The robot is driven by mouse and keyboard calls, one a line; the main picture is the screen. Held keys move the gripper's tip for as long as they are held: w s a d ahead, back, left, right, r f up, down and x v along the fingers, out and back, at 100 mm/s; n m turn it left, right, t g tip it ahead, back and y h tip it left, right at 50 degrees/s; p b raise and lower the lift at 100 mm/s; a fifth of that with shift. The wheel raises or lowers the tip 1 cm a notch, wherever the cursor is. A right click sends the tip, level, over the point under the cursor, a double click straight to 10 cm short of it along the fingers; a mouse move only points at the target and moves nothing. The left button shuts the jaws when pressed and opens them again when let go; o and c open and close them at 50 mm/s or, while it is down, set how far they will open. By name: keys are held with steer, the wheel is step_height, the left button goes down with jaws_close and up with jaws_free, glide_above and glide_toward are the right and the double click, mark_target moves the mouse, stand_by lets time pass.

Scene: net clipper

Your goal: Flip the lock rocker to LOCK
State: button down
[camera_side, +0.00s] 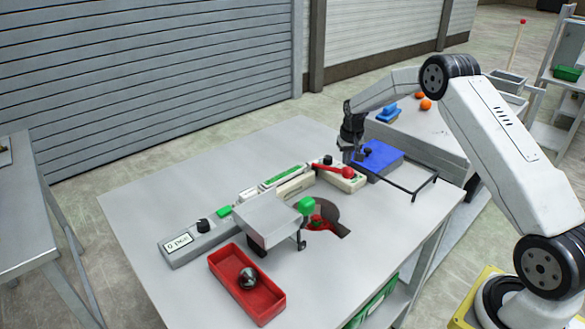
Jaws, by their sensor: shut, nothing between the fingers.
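My gripper (346,156) is small in the side view and points down, its fingers closed with nothing between them. It is at the back right of the table, above or beside a pale box (352,184) with a red-tipped lever (347,172). A blue block (384,155) is just to its right. I cannot tell whether the fingers touch either one. No part is clearly readable as the lock rocker or a LOCK mark at this size; it may be hidden by the gripper.
A long grey panel (204,243) with a black knob runs along the table (150,205). A grey box (268,219) with a green knob stands beside a dark round opening (328,209). A red tray (226,262) holds a metal ball (247,279). A dark rod frame (415,192) lies at right.

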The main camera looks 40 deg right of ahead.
steer(key=shift+f, duration=1.25)
stand_by(1.4)
steer(key=shift+r, duration=3.55)
steer(key=shift+s+a+r, duration=0.1)
steer(key=shift+a+r, duration=0.1)
steer(key=shift+a, duration=0.2)
steer(key=s+a+r+n, duration=0.1)
steer(key=s+a+n, duration=0.2)
steer(key=s+a, duration=0.8)
steer(key=s+a+r+n+t, duration=0.1)
steer(key=s+a+r+n, duration=0.1)
steer(key=s+a, duration=1)
steer(key=s+n, duration=0.1)
steer(key=s, duration=0.2)
steer(key=shift+s+a+y, duration=0.25)
steer(key=shift+a+y, duration=0.05)
steer(key=shift+y, duration=0.1)
